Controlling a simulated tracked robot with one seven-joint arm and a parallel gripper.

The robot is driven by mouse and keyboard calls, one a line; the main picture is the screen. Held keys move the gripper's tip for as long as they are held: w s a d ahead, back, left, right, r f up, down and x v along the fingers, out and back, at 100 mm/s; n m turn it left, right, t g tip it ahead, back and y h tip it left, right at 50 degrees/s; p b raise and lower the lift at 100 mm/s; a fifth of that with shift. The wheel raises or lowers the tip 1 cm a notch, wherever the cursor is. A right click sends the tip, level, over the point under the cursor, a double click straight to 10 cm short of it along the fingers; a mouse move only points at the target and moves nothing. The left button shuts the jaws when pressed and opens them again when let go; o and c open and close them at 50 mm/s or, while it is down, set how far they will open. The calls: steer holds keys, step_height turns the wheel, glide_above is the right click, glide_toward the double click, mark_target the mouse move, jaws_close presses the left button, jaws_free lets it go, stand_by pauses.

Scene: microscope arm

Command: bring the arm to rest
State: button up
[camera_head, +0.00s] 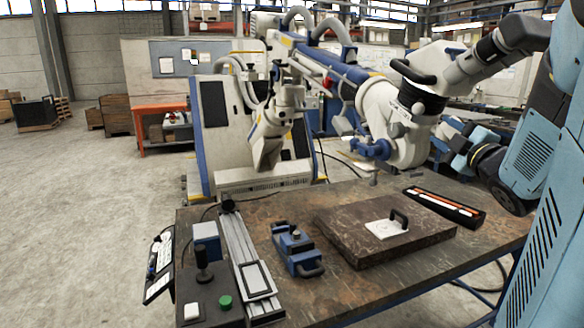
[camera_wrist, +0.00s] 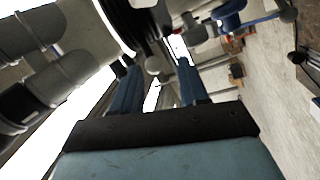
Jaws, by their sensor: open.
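My gripper (camera_wrist: 157,68) shows in the wrist view with two blue fingers spread apart, and nothing is clearly held between them. A pale rounded part shows behind the gap; its distance is hard to tell. In the head view my teal arm comes in from the right, and the gripper is partly lost among similar parts. The large white and blue microscope arm (camera_head: 345,78) reaches from its cabinet (camera_head: 215,130) toward the right. Its white head (camera_head: 405,112) hangs above the bench's far side, close to my arm. Dark and white machine parts also fill the top of the wrist view (camera_wrist: 140,22).
The bench (camera_head: 370,292) holds a dark stone slab (camera_head: 345,228) with a handled white plate (camera_head: 386,228), a black tray (camera_head: 446,207), a blue clamp-like device (camera_head: 296,249), a metal rail (camera_head: 240,250) and a joystick box (camera_head: 207,295). Open floor (camera_head: 90,220) lies to the left.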

steer(key=s+a+f+m+g+h, duration=0.1)
steer(key=s+a+f+m+g, duration=0.4)
steer(key=s, duration=0.5)
steer(key=s+a+f+m+g+h, duration=0.1)
steer(key=s+a+f+m+g, duration=0.4)
steer(key=s+a+m+g, duration=0.3)
steer(key=s+m+g, duration=0.1)
steer(key=s+m, duration=0.1)
steer(key=shift+f+m+h, duration=0.3)
steer(key=shift+f+h, duration=0.1)
steer(key=shift+o, duration=0.4)
stand_by(0.7)
